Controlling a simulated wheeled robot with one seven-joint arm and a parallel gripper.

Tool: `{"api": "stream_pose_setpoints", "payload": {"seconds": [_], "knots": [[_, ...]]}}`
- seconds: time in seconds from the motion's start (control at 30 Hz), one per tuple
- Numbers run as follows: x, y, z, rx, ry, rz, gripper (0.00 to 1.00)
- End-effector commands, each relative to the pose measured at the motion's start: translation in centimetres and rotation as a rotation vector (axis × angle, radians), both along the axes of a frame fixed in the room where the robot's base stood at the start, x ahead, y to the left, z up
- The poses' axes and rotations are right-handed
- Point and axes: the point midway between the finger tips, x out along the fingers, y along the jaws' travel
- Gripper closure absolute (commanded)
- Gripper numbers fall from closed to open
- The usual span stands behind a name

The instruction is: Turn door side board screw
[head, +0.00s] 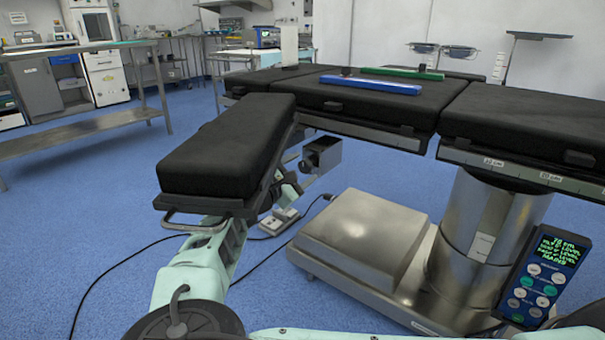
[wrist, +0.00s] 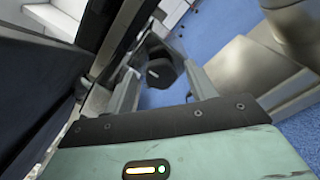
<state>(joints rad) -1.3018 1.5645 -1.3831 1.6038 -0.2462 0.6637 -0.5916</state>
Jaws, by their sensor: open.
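A dark round screw knob (wrist: 160,73) shows in the wrist view between the two fingers of my gripper (wrist: 163,62). The gripper is open, with a finger on either side of the knob; I cannot tell whether either touches it. In the head view, a black knob (head: 307,164) sits on a metal bracket (head: 328,151) beneath the table, beside the black padded side board (head: 227,150). My arm reaches up under this board from the bottom. The gripper's fingers are mostly hidden by the board in the head view.
The operating table (head: 375,107) carries a blue bar (head: 370,85) and a green bar (head: 402,73). Its metal base (head: 365,240) and column stand right of my arm. A hand control (head: 540,280) hangs at the right. Cables cross the blue floor, and a steel table (head: 85,122) stands left.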

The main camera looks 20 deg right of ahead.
Motion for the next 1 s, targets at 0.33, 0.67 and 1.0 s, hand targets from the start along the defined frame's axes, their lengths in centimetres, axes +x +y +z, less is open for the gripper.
{"api": "stream_pose_setpoints", "payload": {"seconds": [0.33,0.67,1.0], "knots": [[0.63,-0.84,0.03,0.000,0.000,0.001,0.44],[0.61,-0.81,0.03,0.000,0.000,0.001,0.89],[0.59,-0.82,0.10,0.034,-0.046,0.000,0.89]]}}
